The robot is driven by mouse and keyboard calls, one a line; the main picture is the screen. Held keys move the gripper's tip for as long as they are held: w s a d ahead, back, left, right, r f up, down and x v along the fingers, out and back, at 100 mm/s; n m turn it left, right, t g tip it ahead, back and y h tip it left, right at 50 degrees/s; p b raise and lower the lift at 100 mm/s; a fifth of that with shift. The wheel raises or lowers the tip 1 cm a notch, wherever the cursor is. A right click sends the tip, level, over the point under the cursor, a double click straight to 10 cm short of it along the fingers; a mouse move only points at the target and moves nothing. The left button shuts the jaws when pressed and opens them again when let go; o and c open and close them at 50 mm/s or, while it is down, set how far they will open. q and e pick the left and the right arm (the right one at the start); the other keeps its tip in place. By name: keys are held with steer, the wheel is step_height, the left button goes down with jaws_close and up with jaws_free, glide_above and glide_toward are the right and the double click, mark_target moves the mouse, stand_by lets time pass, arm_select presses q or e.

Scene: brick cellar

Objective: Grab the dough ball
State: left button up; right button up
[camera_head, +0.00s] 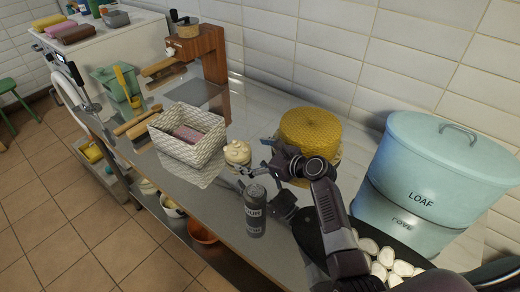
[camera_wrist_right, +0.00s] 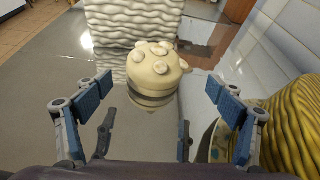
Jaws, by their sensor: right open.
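The dough ball (camera_head: 237,153) is cream-coloured and sits on the shiny metal counter, beside the white woven basket. In the right wrist view the dough ball (camera_wrist_right: 155,70) shows round knobs on its top and a darker band below them. My right gripper (camera_head: 256,163) is open and empty, with its fingertips close to the ball. In the wrist view the fingers of the right gripper (camera_wrist_right: 158,84) stand wide apart, one on each side of the ball, with gaps to both. My left gripper is not in view.
A woven basket (camera_head: 158,137) with a pink item stands left of the ball. A yellow woven round item (camera_head: 311,131) is close on the right. A dark can (camera_head: 255,211) stands in front. A blue loaf bin (camera_head: 440,175) and white rounds (camera_head: 384,262) are farther right.

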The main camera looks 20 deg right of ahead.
mark_target(238, 152)
steer(key=shift+s+d+f+m, duration=0.3)
steer(key=shift+d+m, duration=0.15)
steer(key=shift+m, duration=0.15)
steer(key=shift+a+b, duration=0.1)
steer(key=shift+b, duration=0.25)
steer(key=shift+b+x, duration=1)
steer(key=shift+x, duration=0.05)
steer(key=b+x, duration=0.2)
steer(key=a+b+x, duration=0.1)
steer(key=b+x, duration=0.1)
steer(key=b, duration=0.1)
steer(key=shift+s, duration=0.1)
steer(key=shift+w+a+b, duration=0.25)
steer(key=shift+w+b, duration=0.25)
steer(key=shift+b, duration=0.05)
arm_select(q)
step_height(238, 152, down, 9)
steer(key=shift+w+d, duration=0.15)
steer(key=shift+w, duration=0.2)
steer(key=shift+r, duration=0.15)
arm_select(e)
steer(key=shift+r, duration=0.1)
steer(key=c, duration=1.5)
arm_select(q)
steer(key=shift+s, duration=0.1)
arm_select(e)
steer(key=shift+c, duration=0.6)
